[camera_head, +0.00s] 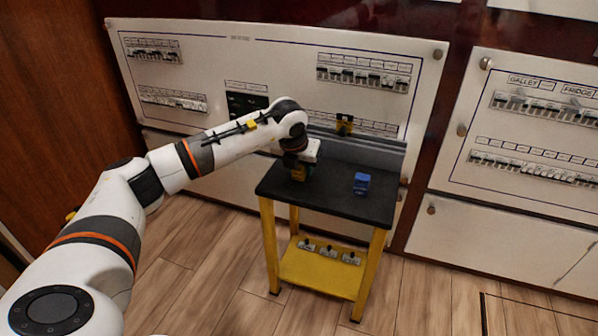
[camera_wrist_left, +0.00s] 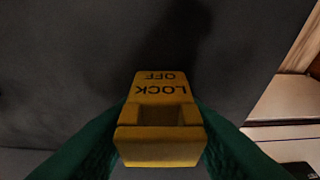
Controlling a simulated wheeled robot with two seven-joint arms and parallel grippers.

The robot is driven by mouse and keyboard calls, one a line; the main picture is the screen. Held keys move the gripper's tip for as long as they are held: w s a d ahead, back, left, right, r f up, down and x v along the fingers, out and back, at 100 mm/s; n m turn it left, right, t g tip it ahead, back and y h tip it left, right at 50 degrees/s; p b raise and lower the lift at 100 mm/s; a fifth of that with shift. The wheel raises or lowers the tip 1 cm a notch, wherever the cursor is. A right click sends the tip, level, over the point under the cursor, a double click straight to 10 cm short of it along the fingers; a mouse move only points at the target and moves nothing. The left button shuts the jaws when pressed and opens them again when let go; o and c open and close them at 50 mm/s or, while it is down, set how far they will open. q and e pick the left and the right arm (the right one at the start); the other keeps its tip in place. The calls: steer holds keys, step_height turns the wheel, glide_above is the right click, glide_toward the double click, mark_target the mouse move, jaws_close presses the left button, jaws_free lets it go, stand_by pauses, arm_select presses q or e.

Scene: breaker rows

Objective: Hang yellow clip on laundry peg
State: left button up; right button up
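A yellow clip marked LOCK OFF (camera_wrist_left: 160,120) sits between the green fingers of my left gripper (camera_wrist_left: 160,135), which press on both its sides. In the head view the left gripper (camera_head: 299,172) points down at the left part of the black tabletop, and a bit of yellow shows there. I cannot tell whether the clip touches the top. Several small pegs on pale labelled plates (camera_head: 328,251) stand in a row on the yellow lower shelf; their labels are too small to read. My right gripper is not in view.
A blue clip (camera_head: 361,183) stands on the black tabletop (camera_head: 335,205), right of my gripper. Breaker panels (camera_head: 365,75) line the wall behind. Wooden floor in front is clear.

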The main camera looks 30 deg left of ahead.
arm_select(q)
steer(key=c, duration=0.5)
steer(key=shift+r, duration=0.1)
step_height(320, 180, up, 10)
steer(key=p, duration=0.4)
